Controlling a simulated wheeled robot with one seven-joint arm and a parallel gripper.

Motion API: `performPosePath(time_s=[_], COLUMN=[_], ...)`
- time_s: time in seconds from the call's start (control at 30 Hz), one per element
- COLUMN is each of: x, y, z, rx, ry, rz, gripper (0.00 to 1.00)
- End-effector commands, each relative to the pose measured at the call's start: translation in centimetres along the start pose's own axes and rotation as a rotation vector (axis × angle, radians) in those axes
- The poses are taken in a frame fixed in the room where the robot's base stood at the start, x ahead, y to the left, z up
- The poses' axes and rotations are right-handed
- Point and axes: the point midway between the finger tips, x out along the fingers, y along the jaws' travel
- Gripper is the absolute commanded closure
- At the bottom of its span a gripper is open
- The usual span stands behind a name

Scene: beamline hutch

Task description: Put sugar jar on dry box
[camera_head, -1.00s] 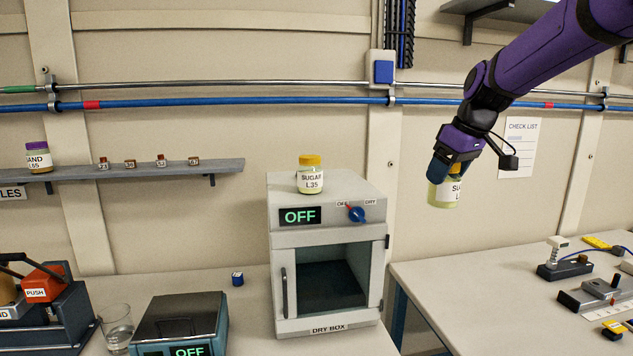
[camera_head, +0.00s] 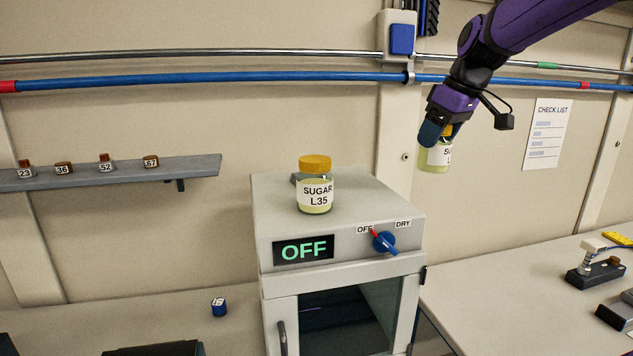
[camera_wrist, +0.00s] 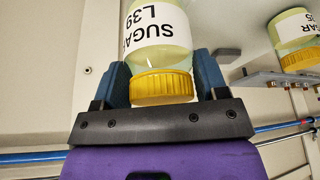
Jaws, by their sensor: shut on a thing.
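My gripper (camera_head: 434,134) is shut on a sugar jar (camera_head: 437,157) with a yellow lid. The wrist view shows this held jar (camera_wrist: 157,40) between the two blue fingers, its label reading SUGAR L39. The gripper holds it in the air, to the right of the dry box in the head view. The dry box (camera_head: 345,227) is a light grey cabinet with a glowing OFF display and a blue knob. A second sugar jar (camera_head: 315,190), labelled SUGAR L35, stands upright on its top. This jar also shows in the wrist view (camera_wrist: 294,28).
The dry box top has bare room right of and behind the L35 jar. A wall shelf (camera_head: 110,172) with several small brown bottles is at left. Pipes run along the wall. A bench (camera_head: 500,270) with instruments is at right.

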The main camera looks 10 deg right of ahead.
Motion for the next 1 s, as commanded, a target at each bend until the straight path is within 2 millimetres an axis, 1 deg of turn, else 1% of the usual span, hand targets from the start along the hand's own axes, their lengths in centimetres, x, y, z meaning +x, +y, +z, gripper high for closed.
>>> performPosePath(time_s=[0.07, 0.17, 0.6, 0.73, 0.9, 1.0], x=[0.0, 0.4, 3.9, 4.9, 5.5, 5.7], y=[-0.1, -0.9, -8.0, -9.9, -11.2, -11.5], z=[-0.1, -0.8, -6.8, -8.4, -9.6, -9.8], rx=[-0.001, -0.003, -0.005, -0.004, -0.002, 0.0], ry=[0.001, 0.001, 0.001, 0.0, 0.001, 0.001], rz=[0.0, 0.0, -0.001, -0.001, 0.001, 0.0], gripper=[0.68, 0.68, 0.68, 0.68, 0.68, 0.68])
